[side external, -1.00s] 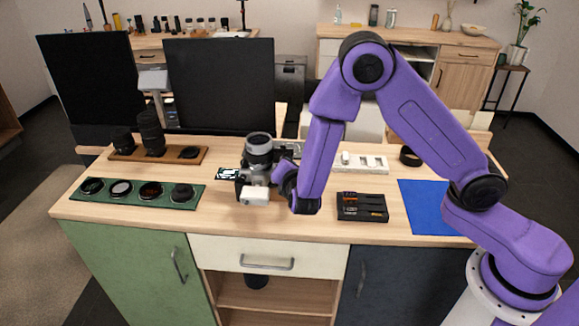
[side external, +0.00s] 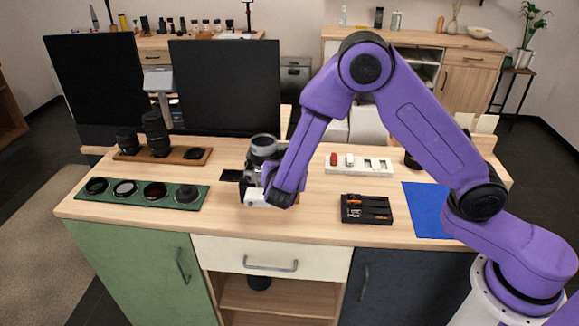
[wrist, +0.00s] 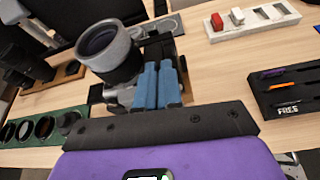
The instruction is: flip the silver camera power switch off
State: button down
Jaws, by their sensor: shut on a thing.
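The silver camera (side external: 263,149) stands on the wooden tabletop with its large lens pointing up. In the wrist view, its silver lens (wrist: 112,52) is just left of my gripper's blue fingers, and part of its dark body shows behind them. My gripper (wrist: 158,84) is close together at the camera body, shut on part of it. In the side view, my gripper (side external: 262,190) is low in front of the camera and hides much of its body. The power switch cannot be made out; the fingers cover that area.
A green tray (side external: 110,200) of round filters and a wooden lens board (side external: 185,161) lie left. A white slotted tray (side external: 372,171), a black battery box (side external: 352,219) and a blue mat (side external: 424,200) lie right. Two dark monitors (side external: 224,85) stand behind.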

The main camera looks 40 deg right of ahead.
jog(key=shift+w+a+n+g, duration=0.15)
jog(key=shift+a+n+g, duration=0.05)
jog(key=shift+n+g, duration=0.2)
dwell(0.3)
jog(key=c, duration=1.3)
grip_release()
jog(key=v, duration=1.7)
jog(key=shift+a+f, duration=0.15)
jog(key=shift+a, duration=0.2)
jog(key=shift+d, duration=0.1)
